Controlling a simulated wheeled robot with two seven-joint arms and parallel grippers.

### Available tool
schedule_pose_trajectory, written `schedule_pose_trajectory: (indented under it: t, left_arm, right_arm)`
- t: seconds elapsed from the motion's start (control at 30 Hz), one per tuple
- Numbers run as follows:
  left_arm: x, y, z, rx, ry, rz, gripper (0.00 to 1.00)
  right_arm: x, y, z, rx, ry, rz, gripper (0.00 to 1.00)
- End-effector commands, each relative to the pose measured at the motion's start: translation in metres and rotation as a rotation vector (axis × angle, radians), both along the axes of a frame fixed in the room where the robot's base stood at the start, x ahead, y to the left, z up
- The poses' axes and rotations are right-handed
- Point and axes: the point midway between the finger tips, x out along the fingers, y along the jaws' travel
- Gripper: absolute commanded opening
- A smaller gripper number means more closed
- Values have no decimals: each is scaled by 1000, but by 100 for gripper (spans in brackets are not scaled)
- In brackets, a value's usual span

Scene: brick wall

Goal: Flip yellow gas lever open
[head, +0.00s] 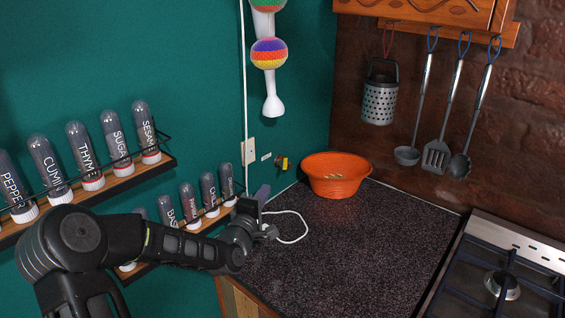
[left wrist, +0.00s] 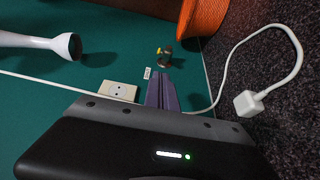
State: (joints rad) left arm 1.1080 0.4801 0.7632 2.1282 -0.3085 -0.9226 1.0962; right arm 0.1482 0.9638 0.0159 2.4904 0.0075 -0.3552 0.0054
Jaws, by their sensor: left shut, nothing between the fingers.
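The small yellow gas lever (head: 279,161) sits on a dark valve on the green wall, left of the orange bowl. It also shows in the left wrist view (left wrist: 159,51), beyond the fingertips. It is too small to tell its exact angle. My left gripper (head: 263,193) is in front of the wall, below and to the left of the lever, apart from it. Its purple fingers (left wrist: 162,92) are shut with nothing between them and point toward the lever's side of the wall. My right gripper is not in view.
The orange bowl (head: 337,175) stands on the dark countertop (head: 340,235) in the corner. A wall socket (head: 249,151) is left of the lever. A white cable (head: 303,228) lies near my gripper, with a plug (left wrist: 249,103). Spice racks (head: 130,168) line the left wall; the countertop's middle is clear.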

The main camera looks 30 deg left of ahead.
Motion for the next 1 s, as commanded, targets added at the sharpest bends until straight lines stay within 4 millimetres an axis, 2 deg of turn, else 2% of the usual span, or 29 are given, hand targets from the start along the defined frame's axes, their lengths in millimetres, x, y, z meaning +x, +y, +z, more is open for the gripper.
schedule_pose_trajectory:
  t: [0.4,0.57,0.77,1.0]
  left_arm:
    - [0,0,0,0,0,0,0]
    - [6,1,1,-1,-2,0,0]
    - [29,4,2,-4,-2,-1,0]
    - [70,12,2,-3,-1,0,0]
  right_arm:
    - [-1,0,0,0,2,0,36]
    - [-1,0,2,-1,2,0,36]
    - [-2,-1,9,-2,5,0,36]
    - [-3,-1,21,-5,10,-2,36]
